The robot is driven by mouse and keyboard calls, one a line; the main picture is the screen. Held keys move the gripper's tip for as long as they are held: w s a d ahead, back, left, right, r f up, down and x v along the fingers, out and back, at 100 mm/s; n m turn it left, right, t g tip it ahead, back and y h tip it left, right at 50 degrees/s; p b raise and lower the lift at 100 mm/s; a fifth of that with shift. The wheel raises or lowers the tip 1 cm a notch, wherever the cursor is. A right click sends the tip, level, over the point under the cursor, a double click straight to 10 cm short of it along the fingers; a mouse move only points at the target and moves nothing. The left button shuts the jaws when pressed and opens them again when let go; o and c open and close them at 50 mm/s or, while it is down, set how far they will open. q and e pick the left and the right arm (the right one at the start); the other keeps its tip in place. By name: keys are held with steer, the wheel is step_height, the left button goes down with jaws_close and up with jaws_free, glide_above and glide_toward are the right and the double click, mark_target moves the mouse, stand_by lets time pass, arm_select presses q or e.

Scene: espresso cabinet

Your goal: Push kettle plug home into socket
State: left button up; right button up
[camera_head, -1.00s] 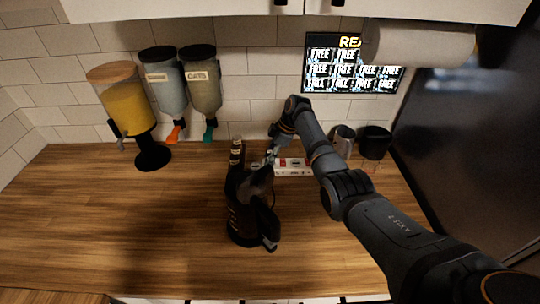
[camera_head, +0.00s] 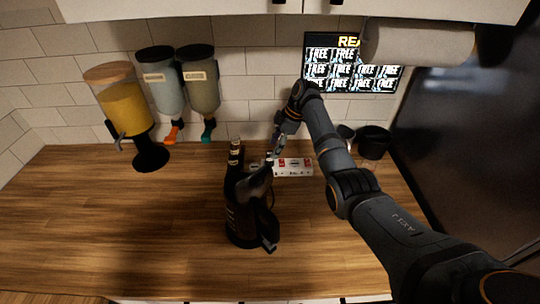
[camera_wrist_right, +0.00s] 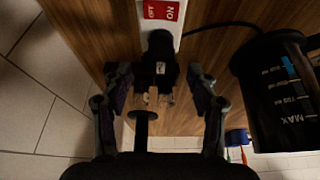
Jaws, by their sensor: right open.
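The white power strip (camera_head: 293,172) with a red switch lies near the wall; its end shows in the wrist view (camera_wrist_right: 175,28). The black kettle plug (camera_wrist_right: 160,68) is at that end, between my fingers, overlapping the strip in the wrist view. I cannot tell how deeply it is seated. The black kettle (camera_head: 243,215) stands in front of the strip, and its jug with a MAX mark shows in the wrist view (camera_wrist_right: 285,95). My right gripper (camera_head: 275,154) is above the strip's left end; in the wrist view its fingers (camera_wrist_right: 160,85) are open, apart on both sides of the plug.
A dark bottle (camera_head: 235,160) stands left of the strip. Dispensers (camera_head: 125,105) hang or stand at the back left. A dark cup (camera_head: 373,143) is at the back right. A black cable (camera_wrist_right: 220,24) runs beside the strip. The left counter (camera_head: 110,220) is clear.

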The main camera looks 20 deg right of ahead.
steer(key=v, duration=0.6)
stand_by(0.4)
